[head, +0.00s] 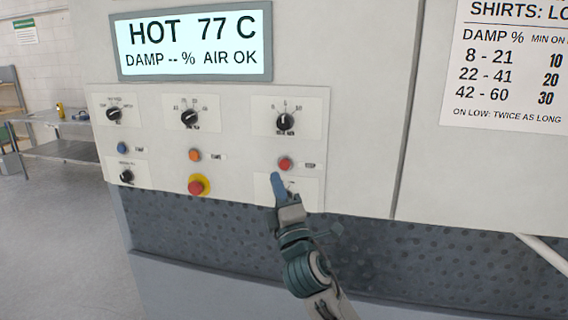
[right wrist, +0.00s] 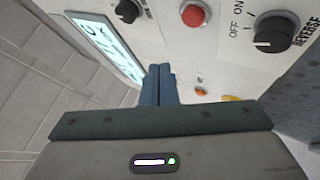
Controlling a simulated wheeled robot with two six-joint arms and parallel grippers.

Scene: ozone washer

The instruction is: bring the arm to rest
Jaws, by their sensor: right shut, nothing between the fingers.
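My right gripper (head: 278,184) is shut and empty, with its blue fingers together. It is in front of the lower right of the machine's control panel (head: 228,135), just below a red button (head: 285,164). In the right wrist view the shut fingers (right wrist: 158,76) point toward the panel. The red button (right wrist: 193,15) and a black knob marked OFF, ON and REVERSE (right wrist: 272,32) lie beyond them. In the head view the gripper covers the spot where that knob would be. I cannot tell the gap between fingertips and panel. My left gripper is not in view.
A display (head: 193,42) reads HOT 77 C, AIR OK. Several knobs, a blue button (head: 122,148), an orange button (head: 194,155) and a red mushroom button on yellow (head: 197,185) sit to the left. A metal table (head: 65,150) stands far left. The floor (head: 60,240) is clear.

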